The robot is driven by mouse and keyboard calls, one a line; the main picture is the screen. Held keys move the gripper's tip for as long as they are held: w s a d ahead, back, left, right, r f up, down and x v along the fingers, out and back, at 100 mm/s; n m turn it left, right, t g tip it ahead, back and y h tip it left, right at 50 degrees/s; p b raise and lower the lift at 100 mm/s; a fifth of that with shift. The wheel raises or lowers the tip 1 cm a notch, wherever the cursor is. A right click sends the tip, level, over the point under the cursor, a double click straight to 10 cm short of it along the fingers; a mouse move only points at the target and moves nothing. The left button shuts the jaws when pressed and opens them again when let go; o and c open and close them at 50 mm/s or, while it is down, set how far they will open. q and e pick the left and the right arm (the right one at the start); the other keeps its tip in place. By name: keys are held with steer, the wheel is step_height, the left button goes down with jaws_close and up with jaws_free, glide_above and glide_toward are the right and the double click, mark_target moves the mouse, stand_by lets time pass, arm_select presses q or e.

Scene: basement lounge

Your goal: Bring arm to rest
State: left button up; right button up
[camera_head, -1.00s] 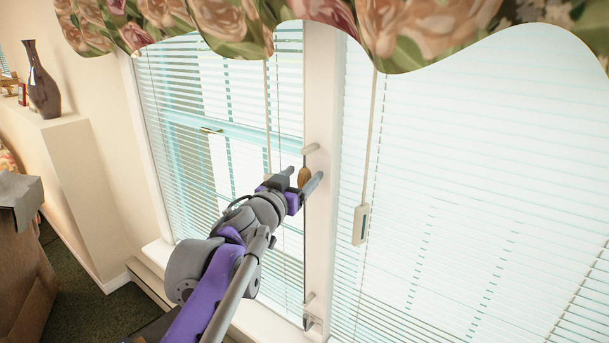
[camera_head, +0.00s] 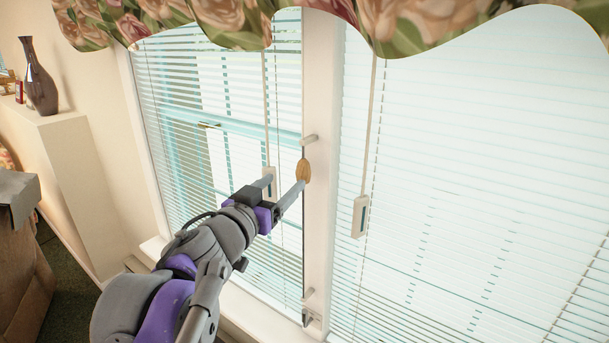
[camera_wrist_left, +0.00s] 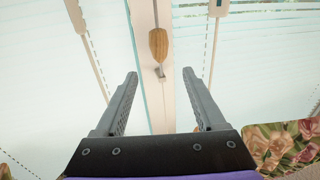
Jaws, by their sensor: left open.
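My left gripper (camera_head: 285,185) is open and empty in the head view, in front of the window's middle post. Its two fingers also stand wide apart in the left wrist view (camera_wrist_left: 160,85). A wooden handle (camera_head: 303,171) hangs at the post, near the fingertips in the head view. In the left wrist view the handle (camera_wrist_left: 158,44) lies beyond the gap between the fingers, and neither finger touches it there. My right gripper is not in view.
White blinds (camera_head: 480,180) cover the window on both sides of the post (camera_head: 320,120). Blind-cord weights (camera_head: 360,216) hang there. A flowered valance (camera_head: 430,25) runs along the top. A dark vase (camera_head: 40,78) stands on a ledge at the left, above a cardboard box (camera_head: 20,260).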

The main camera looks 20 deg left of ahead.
arm_select(q)
steer(key=s+a+f+n+g+y, duration=0.25)
steer(key=s+f, duration=0.25)
steer(key=f, duration=0.5)
steer(key=s+a+f+n+g+y, duration=0.2)
steer(key=s+a+f+g+y, duration=0.15)
steer(key=f, duration=0.65)
steer(key=s+d+f+m+g+h, duration=0.1)
steer(key=s+d+f+g, duration=0.2)
steer(key=s+f, duration=0.5)
steer(key=s+d+f+m+g+h, duration=0.1)
steer(key=s+d+f+g+h, duration=0.1)
steer(key=s+f, duration=0.6)
step_height(320, 180, down, 3)
steer(key=d+g, duration=0.1)
steer(key=d, duration=0.1)
steer(key=shift+s+d+m, duration=0.3)
steer(key=shift+d+m, duration=0.05)
steer(key=shift+d, duration=0.05)
steer(key=shift+r, duration=0.1)
